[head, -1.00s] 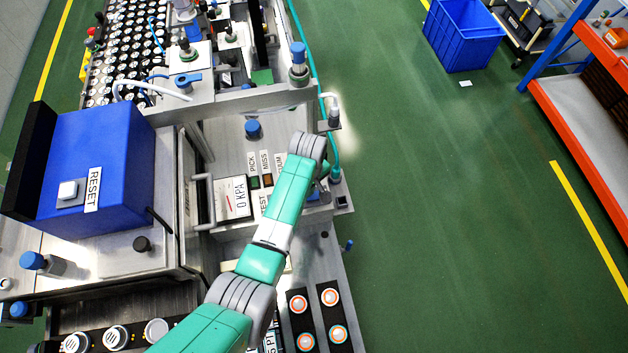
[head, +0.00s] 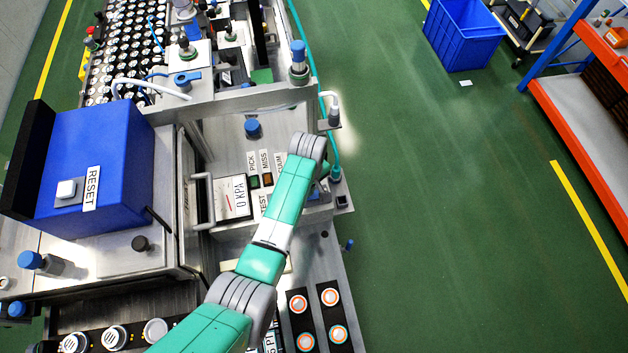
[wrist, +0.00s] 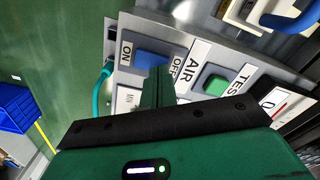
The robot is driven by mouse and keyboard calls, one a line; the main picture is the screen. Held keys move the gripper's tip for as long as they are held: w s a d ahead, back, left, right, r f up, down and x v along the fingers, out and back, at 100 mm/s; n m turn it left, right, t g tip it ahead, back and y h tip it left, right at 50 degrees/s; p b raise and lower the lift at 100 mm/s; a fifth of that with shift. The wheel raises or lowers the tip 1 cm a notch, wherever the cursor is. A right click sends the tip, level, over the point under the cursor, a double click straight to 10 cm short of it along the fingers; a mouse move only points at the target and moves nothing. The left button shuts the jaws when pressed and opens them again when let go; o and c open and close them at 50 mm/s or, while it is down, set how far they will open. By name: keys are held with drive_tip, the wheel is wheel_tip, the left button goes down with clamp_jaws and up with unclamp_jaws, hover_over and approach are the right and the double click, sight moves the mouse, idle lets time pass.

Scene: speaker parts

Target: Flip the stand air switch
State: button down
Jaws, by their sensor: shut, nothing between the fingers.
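The air switch is a blue rocker (wrist: 150,58) on a grey panel in the wrist view. My gripper (wrist: 158,80) is shut and empty. Its dark fingertips are right at the rocker's lower edge, toward the OFF end. I cannot tell whether they touch it or which way the rocker is tilted.
A green button (wrist: 215,84) next to a TEST label (wrist: 241,80) is close to the fingers' right. A teal hose (wrist: 103,82) runs past the panel's left edge. In the head view a gauge (head: 234,198) stands left of my arm. Open green floor (head: 430,200) lies to the right.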

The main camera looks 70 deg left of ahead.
drive_tip(key=shift+f+b, duration=0.45)
drive_tip(key=shift+f, duration=0.2)
drive_tip(key=shift+r, duration=0.1)
wheel_tip(320, 180, up, 7)
drive_tip(key=p, duration=0.7)
idle(0.5)
